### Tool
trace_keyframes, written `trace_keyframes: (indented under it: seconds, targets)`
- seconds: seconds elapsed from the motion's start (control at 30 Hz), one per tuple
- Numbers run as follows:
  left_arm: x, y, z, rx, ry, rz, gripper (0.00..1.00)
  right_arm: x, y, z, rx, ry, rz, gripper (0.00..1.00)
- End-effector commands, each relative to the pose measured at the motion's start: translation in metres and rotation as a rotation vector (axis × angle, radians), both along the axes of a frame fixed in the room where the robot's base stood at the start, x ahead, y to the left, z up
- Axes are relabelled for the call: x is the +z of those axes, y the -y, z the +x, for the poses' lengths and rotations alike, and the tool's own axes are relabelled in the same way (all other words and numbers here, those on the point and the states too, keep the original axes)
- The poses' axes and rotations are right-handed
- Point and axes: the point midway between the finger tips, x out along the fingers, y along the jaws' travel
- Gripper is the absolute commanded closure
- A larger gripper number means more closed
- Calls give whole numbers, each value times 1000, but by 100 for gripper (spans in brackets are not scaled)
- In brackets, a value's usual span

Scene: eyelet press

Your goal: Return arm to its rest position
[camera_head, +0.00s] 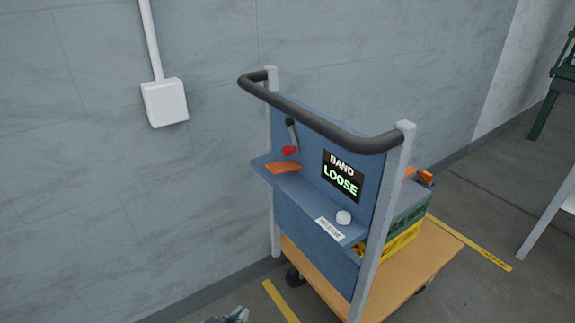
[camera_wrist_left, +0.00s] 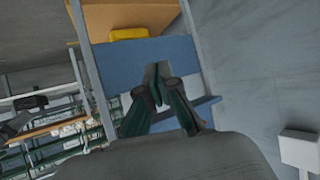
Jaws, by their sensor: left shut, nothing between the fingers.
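My left gripper (camera_head: 236,315) shows only as a small tip at the bottom edge of the head view, in front of the cart and low near the floor. In the left wrist view my left gripper (camera_wrist_left: 157,78) has its dark green fingers drawn together, with nothing held between them. The blue panel of the cart (camera_wrist_left: 120,66) lies beyond the fingers in that view, which is turned over. I cannot tell the exact gap to it. The rest of my left arm is outside the head view. My right gripper is in neither view.
The cart has a black handle (camera_head: 310,122), a blue shelf (camera_head: 308,205) and a sign (camera_head: 342,177) reading "BAND LOOSE". A red-ended lever (camera_head: 290,150), an orange piece (camera_head: 283,168) and a white round knob (camera_head: 343,217) are there. A yellow crate (camera_head: 402,240) sits on the wooden deck (camera_head: 440,247).

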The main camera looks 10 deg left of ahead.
Motion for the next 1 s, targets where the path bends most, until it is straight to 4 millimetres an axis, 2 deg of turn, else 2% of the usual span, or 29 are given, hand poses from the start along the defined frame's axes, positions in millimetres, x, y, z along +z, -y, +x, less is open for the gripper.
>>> trace_keyframes:
  seconds: [0.4,0.53,0.67,0.77,0.87,1.0]
  targets:
    - [1,-1,0,-1,0,3,100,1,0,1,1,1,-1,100]
    - [-12,0,4,0,-42,12,100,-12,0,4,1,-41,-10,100]
    - [-50,-1,6,1,-144,31,100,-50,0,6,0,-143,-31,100]
    - [-90,-3,-2,2,-242,51,100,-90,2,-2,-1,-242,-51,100]
    - [-131,-8,-21,2,-341,73,100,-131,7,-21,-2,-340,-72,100]
    - [-180,-18,-64,3,-478,101,100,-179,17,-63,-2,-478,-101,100]
